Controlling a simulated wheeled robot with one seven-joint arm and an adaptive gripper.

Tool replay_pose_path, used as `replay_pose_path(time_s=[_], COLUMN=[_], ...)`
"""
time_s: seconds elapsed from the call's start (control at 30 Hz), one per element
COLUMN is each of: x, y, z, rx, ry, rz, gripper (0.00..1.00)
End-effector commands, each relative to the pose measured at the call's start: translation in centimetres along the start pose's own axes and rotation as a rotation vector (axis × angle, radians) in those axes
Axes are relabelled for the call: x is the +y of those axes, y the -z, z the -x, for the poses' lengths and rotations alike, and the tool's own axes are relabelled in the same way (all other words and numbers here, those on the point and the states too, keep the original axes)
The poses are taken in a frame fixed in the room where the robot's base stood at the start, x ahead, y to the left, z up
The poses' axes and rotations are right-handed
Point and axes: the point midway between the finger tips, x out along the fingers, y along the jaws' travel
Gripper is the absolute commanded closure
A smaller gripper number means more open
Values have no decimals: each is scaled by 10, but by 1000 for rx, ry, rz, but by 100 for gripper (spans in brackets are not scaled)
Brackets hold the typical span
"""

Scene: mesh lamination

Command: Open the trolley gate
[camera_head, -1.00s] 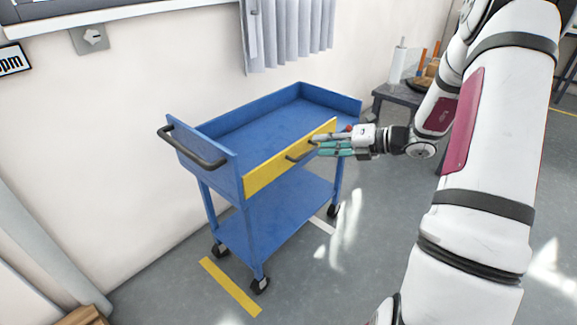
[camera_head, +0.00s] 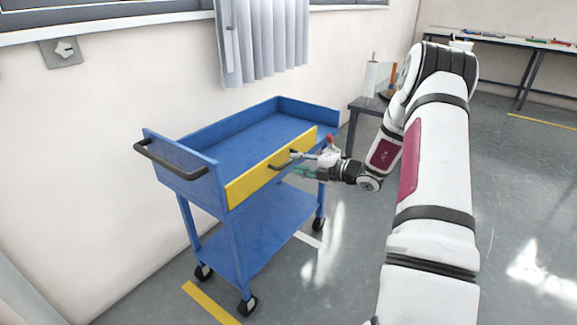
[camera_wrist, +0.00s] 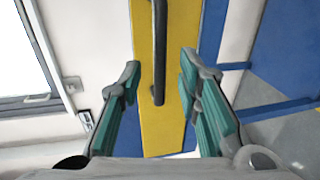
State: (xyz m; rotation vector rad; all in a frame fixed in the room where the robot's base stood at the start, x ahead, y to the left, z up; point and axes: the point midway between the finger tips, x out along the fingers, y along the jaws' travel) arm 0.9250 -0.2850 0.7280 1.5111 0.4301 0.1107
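The blue trolley (camera_head: 213,167) stands by the wall with its yellow gate (camera_head: 247,184) upright along the near side, closing that side of the top tray. A black handle (camera_head: 283,163) sits on the gate. My gripper (camera_head: 293,165) is at the gate's right part, close to the handle. In the wrist view the gripper (camera_wrist: 160,85) is open, its teal fingers apart on either side of the black handle (camera_wrist: 159,50), with the yellow gate (camera_wrist: 163,130) behind. The handle's end lies between the fingertips; I see no finger touching it.
A black push handle (camera_head: 178,160) juts from the trolley's left end. A small grey table (camera_head: 368,105) with a white roll stands behind my arm. A long table (camera_head: 497,40) is at the back right. The floor right of the trolley is clear.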

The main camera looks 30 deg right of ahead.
Motion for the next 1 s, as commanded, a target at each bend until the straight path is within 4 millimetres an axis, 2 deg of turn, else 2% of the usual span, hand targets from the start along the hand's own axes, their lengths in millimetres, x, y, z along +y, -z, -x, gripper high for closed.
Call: replay_pose_path(time_s=[0.1, 0.23, 0.63, 0.67, 0.8, 1.0], x=[-1, 0, 0, 0, 0, 0], y=[0, 0, 0, 0, 0, 0], z=[-20, -33, -40, -40, -40, -40], rx=[2, 2, 0, 0, 0, 0], ry=[0, 0, 1, 1, 1, 1], rz=[2, 3, 1, 1, 1, 1], gripper=[69, 69, 69, 71, 100, 100])
